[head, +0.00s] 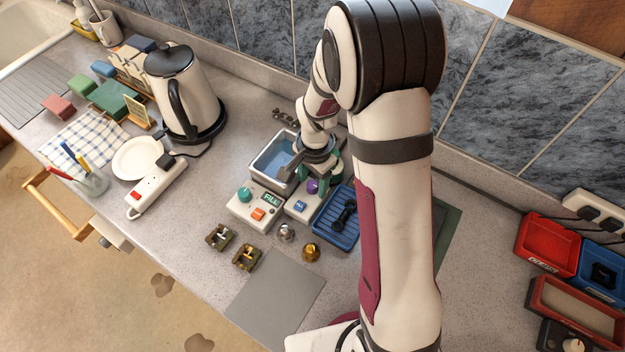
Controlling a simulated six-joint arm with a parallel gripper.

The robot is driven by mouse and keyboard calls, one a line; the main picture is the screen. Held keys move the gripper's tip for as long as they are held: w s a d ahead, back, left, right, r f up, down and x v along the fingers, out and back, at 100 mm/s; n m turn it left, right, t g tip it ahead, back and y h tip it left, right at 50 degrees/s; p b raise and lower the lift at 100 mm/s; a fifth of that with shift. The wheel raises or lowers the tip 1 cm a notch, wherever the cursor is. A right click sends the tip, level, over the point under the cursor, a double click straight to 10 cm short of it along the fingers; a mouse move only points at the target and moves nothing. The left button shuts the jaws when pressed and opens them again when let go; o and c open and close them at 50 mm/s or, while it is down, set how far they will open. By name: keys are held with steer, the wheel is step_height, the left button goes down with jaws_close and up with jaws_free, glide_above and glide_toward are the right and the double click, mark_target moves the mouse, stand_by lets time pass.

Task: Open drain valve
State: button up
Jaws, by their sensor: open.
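A small grey basin (256,177) with blue water in it stands on the counter, left of my arm. In front of it is a white control box (236,209) with a teal knob (244,194), an orange button (258,214) and a label reading FILL. Beside it a second white box (296,210) carries a purple knob (313,186) and a blue button (300,205). No drain label is readable, so I cannot tell which part is the drain valve. My gripper (308,177) is open, pointing down over the basin's right side and close to the purple knob. My wrist hides part of this area.
A blue tray (322,231) holds a black dumbbell-shaped part (344,216). Small metal fittings (246,257) and a grey mat (276,306) lie in front. A kettle (182,90), power strip (156,187) and plate (137,158) stand left. Red (549,237) and blue trays are far right.

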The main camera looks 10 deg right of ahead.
mark_target(313, 185)
step_height(313, 185, up, 6)
steer(key=shift+s+r, duration=0.1)
steer(key=shift+r, duration=0.15)
steer(key=shift+d+r, duration=0.1)
steer(key=shift+r, duration=0.4)
steer(key=shift+s+r, duration=0.2)
steer(key=s+a+r+n, duration=0.1)
steer(key=s+r+n, duration=0.2)
steer(key=s, duration=0.8)
steer(key=s+a+r+n+y, duration=0.1)
steer(key=s+r+n, duration=0.1)
steer(key=s+r, duration=0.4)
steer(key=s, duration=0.5)
steer(key=shift+s+a+r+n+g+y, duration=0.25)
steer(key=shift+a+n+g+y, duration=0.05)
steer(key=shift+a+n, duration=0.1)
